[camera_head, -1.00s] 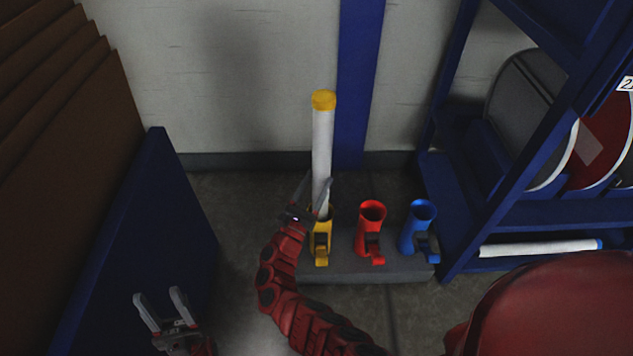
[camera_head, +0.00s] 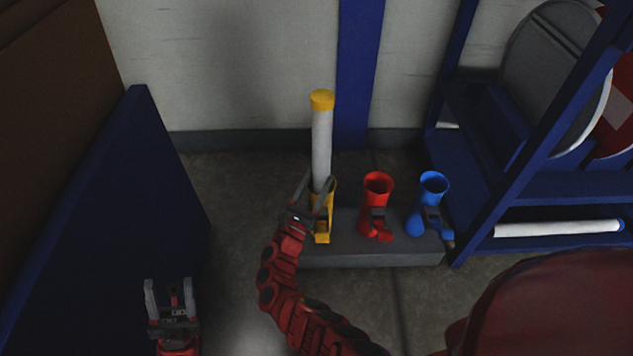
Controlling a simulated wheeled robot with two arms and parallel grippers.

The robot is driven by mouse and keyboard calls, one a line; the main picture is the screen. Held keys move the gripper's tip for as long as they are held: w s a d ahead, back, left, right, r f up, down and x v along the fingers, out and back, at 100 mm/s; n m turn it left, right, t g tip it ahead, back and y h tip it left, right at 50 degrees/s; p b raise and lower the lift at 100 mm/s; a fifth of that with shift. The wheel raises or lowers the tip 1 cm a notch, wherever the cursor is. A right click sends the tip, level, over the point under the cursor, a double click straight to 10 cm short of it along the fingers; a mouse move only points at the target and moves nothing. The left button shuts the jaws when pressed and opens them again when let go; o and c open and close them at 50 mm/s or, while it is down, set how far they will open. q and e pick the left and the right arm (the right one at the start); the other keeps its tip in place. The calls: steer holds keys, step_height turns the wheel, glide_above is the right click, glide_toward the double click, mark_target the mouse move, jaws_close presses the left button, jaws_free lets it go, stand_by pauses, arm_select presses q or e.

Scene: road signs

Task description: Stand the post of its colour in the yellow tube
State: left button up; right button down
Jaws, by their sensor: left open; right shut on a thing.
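A white post with a yellow cap (camera_head: 321,135) stands upright with its lower end inside the yellow tube (camera_head: 323,228). The yellow tube is at the left end of a low grey block (camera_head: 372,254). My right gripper (camera_head: 321,188) is shut on the white post, just at the tube's mouth. Its fingers and wrist hide part of the tube's rim, and how deep the post sits is hidden. My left gripper (camera_head: 170,292) is open and empty at the lower left, well away from the tubes.
A red tube (camera_head: 377,187) and a blue tube (camera_head: 433,187) stand empty on the same block. A white post with a blue end (camera_head: 560,228) lies on the blue rack (camera_head: 560,186) at right. A blue panel (camera_head: 120,220) stands at left. A wall is behind.

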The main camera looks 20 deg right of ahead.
steer(key=shift+f+b, duration=0.85)
steer(key=shift+b, duration=0.05)
stand_by(0.4)
steer(key=shift+c, duration=0.6)
jaws_free()
